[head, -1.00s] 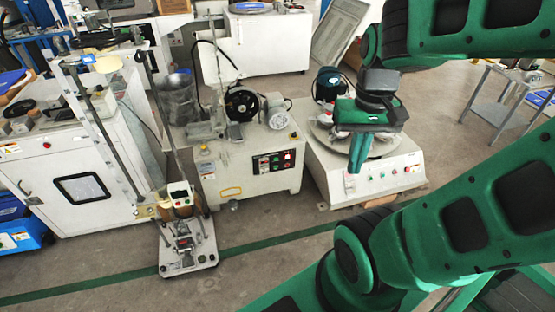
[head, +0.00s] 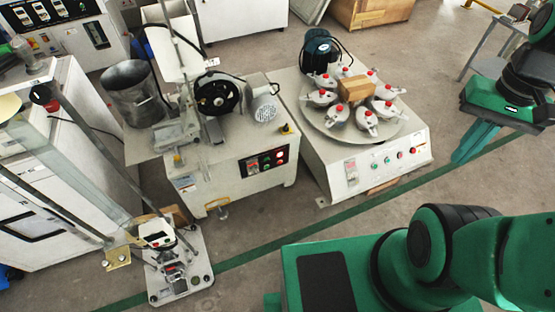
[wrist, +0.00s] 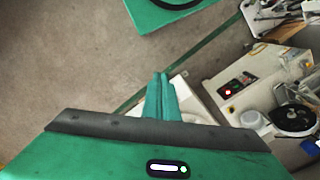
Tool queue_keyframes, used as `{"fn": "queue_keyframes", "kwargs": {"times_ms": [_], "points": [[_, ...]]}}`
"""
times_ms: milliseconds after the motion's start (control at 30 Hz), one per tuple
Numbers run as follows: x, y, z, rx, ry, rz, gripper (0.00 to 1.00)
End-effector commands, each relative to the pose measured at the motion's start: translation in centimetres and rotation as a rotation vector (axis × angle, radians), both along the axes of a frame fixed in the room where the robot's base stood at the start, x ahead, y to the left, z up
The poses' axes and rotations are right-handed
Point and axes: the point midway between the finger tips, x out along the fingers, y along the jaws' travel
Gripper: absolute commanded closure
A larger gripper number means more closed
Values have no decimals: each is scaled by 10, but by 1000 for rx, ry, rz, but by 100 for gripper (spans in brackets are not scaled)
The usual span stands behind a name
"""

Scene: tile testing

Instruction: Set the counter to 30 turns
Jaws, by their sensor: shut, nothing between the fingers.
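My gripper (head: 466,150) is shut and empty. It hangs in the air to the right of the white turntable machine (head: 310,172) in the head view, with its green fingers pointing down. In the wrist view the gripper's fingers (wrist: 160,88) are together, in front of part of a white machine. No counter can be read clearly. The turntable machine has a row of small buttons and a label on its front panel (head: 385,162). The middle machine has a dark control panel (head: 267,161) with red and green parts, which also shows in the wrist view (wrist: 236,86).
The turntable (head: 322,122) carries several white holders with red tops and a brown block (head: 356,89). A small stand with a plate base (head: 192,278) is at the lower left, beside a white cabinet (head: 85,190). Floor in front of the machines is open, with a green line.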

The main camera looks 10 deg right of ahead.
Motion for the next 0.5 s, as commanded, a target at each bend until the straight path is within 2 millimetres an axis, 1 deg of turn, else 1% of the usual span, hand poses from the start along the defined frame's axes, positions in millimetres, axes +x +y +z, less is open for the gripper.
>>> {"fn": "queue_keyframes", "kwargs": {"times_ms": [400, 433, 467, 500], "points": [[0, 0, 0, 0, 0, 2, 100], [-7, 0, 3, -1, -9, 5, 100], [-8, 0, 4, -2, -15, 9, 100], [-5, -1, 4, -6, -18, 16, 100]]}}
